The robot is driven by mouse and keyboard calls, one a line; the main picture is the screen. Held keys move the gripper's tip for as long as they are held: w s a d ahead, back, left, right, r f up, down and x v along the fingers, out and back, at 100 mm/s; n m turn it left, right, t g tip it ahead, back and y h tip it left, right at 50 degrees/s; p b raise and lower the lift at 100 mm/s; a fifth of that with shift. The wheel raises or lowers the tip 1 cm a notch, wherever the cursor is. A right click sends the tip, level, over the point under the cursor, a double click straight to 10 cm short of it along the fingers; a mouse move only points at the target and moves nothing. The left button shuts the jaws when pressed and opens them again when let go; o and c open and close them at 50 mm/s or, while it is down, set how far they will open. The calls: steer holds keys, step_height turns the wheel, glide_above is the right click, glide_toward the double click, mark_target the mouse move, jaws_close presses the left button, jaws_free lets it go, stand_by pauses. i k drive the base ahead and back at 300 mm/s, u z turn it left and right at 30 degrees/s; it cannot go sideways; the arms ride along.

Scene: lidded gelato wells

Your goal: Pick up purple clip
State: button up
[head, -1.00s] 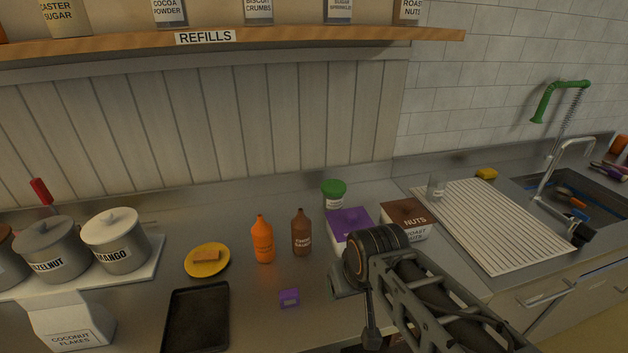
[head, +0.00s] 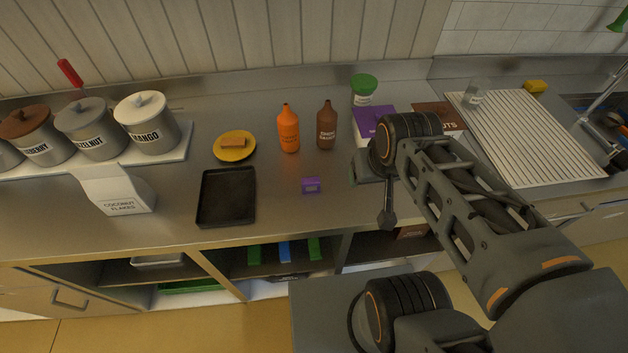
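The purple clip (head: 311,186) looks like a small purple block with a paler front patch. It lies on the steel counter, right of the black tray and in front of the brown bottle. My gripper (head: 374,190) is at the end of my arm, to the right of the clip and apart from it. My wrist hides much of the gripper, so I cannot tell how its fingers stand. Nothing is seen held.
A black tray (head: 227,197), a yellow plate (head: 222,157), an orange bottle (head: 288,130) and a brown bottle (head: 326,127) stand around the clip. A purple-topped box (head: 372,124) stands behind my wrist. Bare counter lies left and front of the clip.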

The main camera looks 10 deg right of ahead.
mark_target(309, 184)
steer(key=z, duration=0.05)
steer(key=k, duration=0.95)
steer(key=u, duration=1.15)
steer(key=i, duration=0.65)
steer(key=z, duration=0.7)
